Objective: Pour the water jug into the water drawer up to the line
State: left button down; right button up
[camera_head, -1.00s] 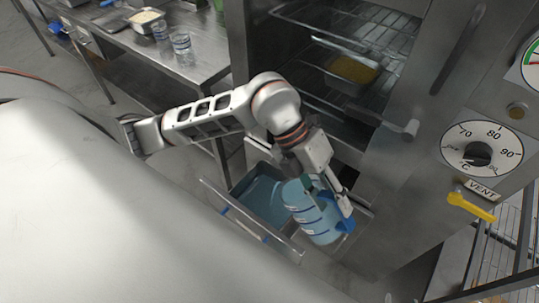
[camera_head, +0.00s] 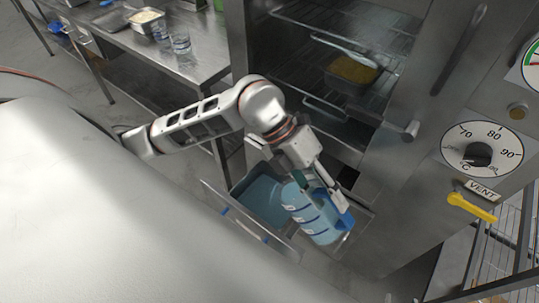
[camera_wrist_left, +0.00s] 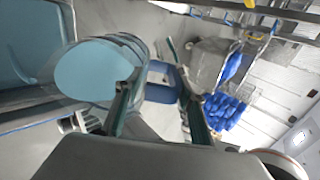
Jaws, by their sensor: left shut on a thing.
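The water jug (camera_head: 311,216) is see-through light blue with darker blue bands. It is tilted over the right part of the water drawer (camera_head: 222,202), which is pulled out at the foot of the steel oven. Blue water shows in the drawer's left part; I cannot make out the fill line. My left gripper (camera_head: 336,199) is shut on the jug's blue handle, at the jug's right side. In the left wrist view the fingers (camera_wrist_left: 160,88) close around the handle, with the jug (camera_wrist_left: 98,70) beside the drawer's water (camera_wrist_left: 25,45). Whether water is flowing cannot be seen. My right gripper is not in view.
The oven cavity above the drawer is open, with racks and a yellow-filled tray (camera_head: 352,70). A temperature dial (camera_head: 480,155) and yellow vent lever (camera_head: 470,207) are at the right. A steel table (camera_head: 190,60) with containers stands at the upper left.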

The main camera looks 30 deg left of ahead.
pick_arm(q)
jog(key=shift+a+r+h, duration=0.15)
jog(key=shift+a+h, duration=0.1)
jog(key=shift+h, duration=0.25)
dwell(0.3)
jog(key=shift+a, duration=0.1)
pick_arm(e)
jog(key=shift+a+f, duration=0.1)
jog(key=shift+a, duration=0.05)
pick_arm(q)
jog(key=shift+b, duration=0.4)
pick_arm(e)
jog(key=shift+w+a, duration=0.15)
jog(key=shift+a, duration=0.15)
pick_arm(q)
jog(key=shift+w+a+h, duration=0.1)
jog(key=shift+a+h, duration=0.05)
jog(key=shift+h, duration=0.15)
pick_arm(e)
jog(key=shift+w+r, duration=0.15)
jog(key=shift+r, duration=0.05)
pick_arm(q)
jog(key=shift+a+b, duration=0.1)
jog(key=shift+b, duration=0.25)
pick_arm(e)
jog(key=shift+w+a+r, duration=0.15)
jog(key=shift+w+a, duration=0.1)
